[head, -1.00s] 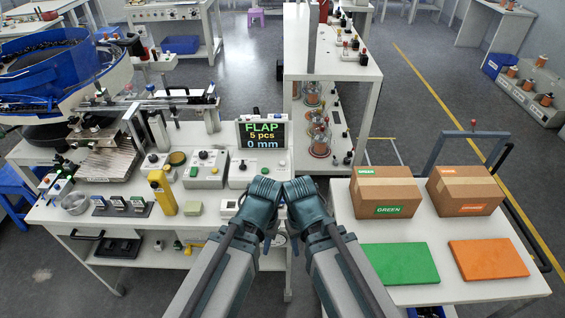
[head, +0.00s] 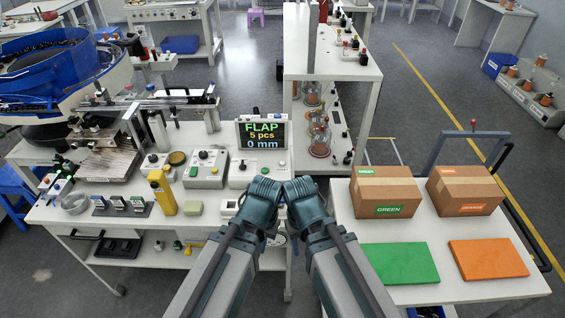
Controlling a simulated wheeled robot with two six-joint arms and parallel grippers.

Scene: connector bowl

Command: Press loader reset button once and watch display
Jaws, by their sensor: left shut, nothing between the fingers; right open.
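The display (head: 263,135) stands at the back right of the white workbench and reads "FLAP 5 pcs 0 mm" in green and yellow. In front of it is a grey control box (head: 241,174) with a dark knob, partly hidden by my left gripper. A second control box (head: 205,170) with a black knob and a green button stands to its left. I cannot tell which button is the loader reset. My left gripper (head: 267,184) is shut and empty over the bench's right end. My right gripper (head: 298,184) is beside it, near the gap between the tables; its fingers are hard to make out.
A blue bowl feeder (head: 95,88) with dark parts stands at the left. A yellow device (head: 161,192) and small gauges stand along the bench front. A white shelf (head: 335,72) rises behind my grippers. The right table holds two cartons (head: 385,191) and green and orange mats.

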